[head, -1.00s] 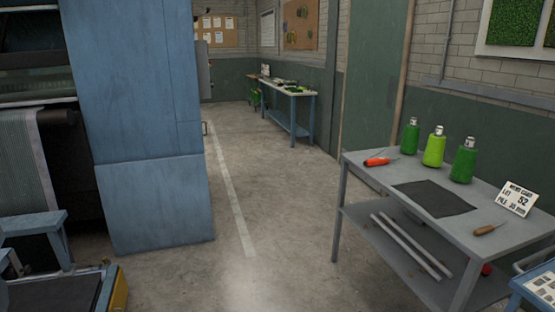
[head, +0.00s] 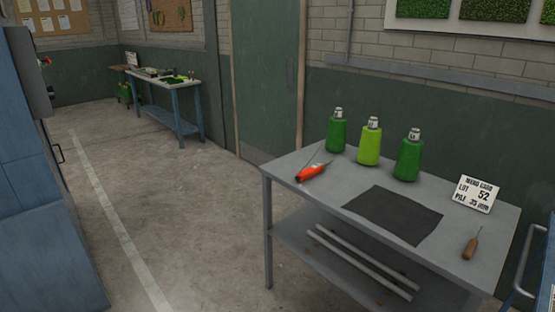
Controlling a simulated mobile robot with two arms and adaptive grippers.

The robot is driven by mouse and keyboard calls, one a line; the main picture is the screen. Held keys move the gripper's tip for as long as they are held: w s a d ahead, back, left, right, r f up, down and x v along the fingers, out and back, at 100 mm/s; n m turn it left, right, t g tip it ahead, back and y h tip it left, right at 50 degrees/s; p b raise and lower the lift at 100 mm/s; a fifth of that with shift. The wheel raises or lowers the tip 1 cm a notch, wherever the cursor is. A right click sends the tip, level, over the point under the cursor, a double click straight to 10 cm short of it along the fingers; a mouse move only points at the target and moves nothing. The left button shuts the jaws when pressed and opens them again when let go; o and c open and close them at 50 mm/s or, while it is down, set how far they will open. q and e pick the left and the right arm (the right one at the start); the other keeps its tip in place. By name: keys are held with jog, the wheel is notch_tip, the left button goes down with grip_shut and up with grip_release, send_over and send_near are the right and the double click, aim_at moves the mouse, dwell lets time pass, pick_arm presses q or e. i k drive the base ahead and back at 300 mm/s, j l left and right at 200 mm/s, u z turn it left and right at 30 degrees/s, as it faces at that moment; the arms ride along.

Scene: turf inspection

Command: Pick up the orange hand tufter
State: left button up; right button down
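The orange hand tufter (head: 312,172) lies on the left end of a grey metal table (head: 300,223) at the right of the head view. It has an orange body and a thin grey part reaching toward the back of the table. It lies in front of a dark green yarn cone (head: 337,134). Neither of my grippers is in view.
A lime cone (head: 368,145), another green cone (head: 408,158), a dark mat (head: 394,215), a card (head: 475,194) and a wooden-handled tool (head: 471,246) share the table. Rods (head: 360,260) lie on its lower shelf. A blue machine (head: 40,220) stands left. The floor between (head: 190,220) is clear.

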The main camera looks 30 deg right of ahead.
aim_at(304, 175)
jog(key=i, duration=1.85)
jog(key=i+z, duration=0.3)
jog(key=i+j+z, duration=0.2)
jog(key=i+z, duration=0.15)
jog(key=i+j+z, duration=0.3)
jog(key=i, duration=0.15)
